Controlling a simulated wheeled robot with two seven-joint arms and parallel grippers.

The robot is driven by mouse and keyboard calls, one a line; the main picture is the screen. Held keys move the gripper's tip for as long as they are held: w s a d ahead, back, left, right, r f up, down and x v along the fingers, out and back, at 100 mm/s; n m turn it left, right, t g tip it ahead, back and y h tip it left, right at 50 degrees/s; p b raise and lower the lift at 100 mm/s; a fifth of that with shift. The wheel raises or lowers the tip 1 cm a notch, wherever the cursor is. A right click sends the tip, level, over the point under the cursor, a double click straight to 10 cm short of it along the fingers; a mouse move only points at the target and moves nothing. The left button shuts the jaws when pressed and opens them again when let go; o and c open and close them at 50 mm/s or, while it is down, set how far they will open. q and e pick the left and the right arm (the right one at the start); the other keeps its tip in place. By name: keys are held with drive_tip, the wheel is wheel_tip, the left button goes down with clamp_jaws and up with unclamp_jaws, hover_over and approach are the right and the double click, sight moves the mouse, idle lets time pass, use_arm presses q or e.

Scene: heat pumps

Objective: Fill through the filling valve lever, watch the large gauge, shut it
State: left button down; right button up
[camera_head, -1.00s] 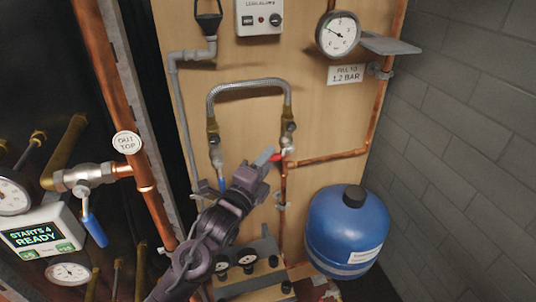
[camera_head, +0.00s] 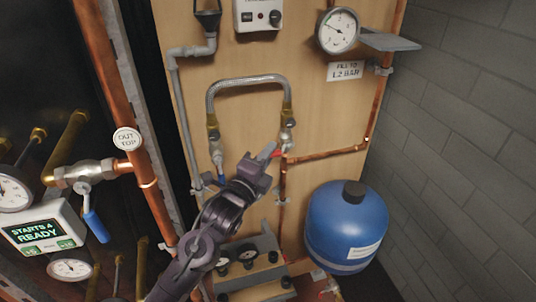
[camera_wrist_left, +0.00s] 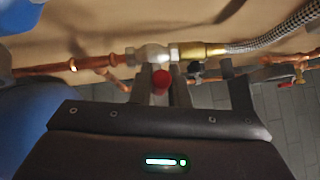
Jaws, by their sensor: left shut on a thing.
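The filling valve (camera_wrist_left: 152,54) sits at the right lower end of the braided hose loop (camera_head: 248,80) on the wooden board. Its red lever (camera_wrist_left: 161,81) shows between my left gripper's fingers in the left wrist view. My left gripper (camera_head: 267,156) is shut on the lever; in the head view its fingers hide most of it, with a little red (camera_head: 278,153) showing. The large gauge (camera_head: 338,30) is at the upper right of the board, its needle pointing to the upper left. A sign below it (camera_head: 345,71) reads fill to 1.2 bar. My right gripper is out of view.
A blue tank (camera_head: 346,229) stands right of the arm. A grey shelf (camera_head: 391,42) juts out beside the gauge. A copper pipe (camera_head: 330,156) runs right from the valve. A blue-handled valve (camera_head: 95,226) and display (camera_head: 44,232) are at the left.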

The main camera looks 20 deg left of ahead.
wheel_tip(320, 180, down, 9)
drive_tip(key=b, duration=0.9)
use_arm(q)
drive_tip(key=shift+w+d+f+n+t+y+b, duration=0.2)
drive_tip(key=shift+f+n+t+y+b, duration=0.6)
drive_tip(key=shift+n, duration=0.55)
drive_tip(key=shift+w+d+f+n+t+y+b, duration=0.15)
drive_tip(key=shift+f+n+t+y+b, duration=0.3)
drive_tip(key=shift+n+t, duration=0.75)
drive_tip(key=shift+w+d+f+n+t+y+b, duration=0.1)
drive_tip(key=shift+d+f+n+t+y+b, duration=0.15)
drive_tip(key=shift+f+n+t+y+b, duration=0.85)
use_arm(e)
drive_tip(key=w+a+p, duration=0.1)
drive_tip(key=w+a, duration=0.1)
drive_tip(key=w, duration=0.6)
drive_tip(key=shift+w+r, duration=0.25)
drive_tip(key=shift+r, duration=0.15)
use_arm(q)
drive_tip(key=shift+r+n+g+h, duration=0.3)
drive_tip(key=shift+n+g+h, duration=0.1)
drive_tip(key=shift+n+h, duration=0.05)
drive_tip(key=c, duration=1.4)
unclamp_jaws()
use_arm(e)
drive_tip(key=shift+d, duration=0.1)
use_arm(q)
drive_tip(key=shift+s, duration=0.1)
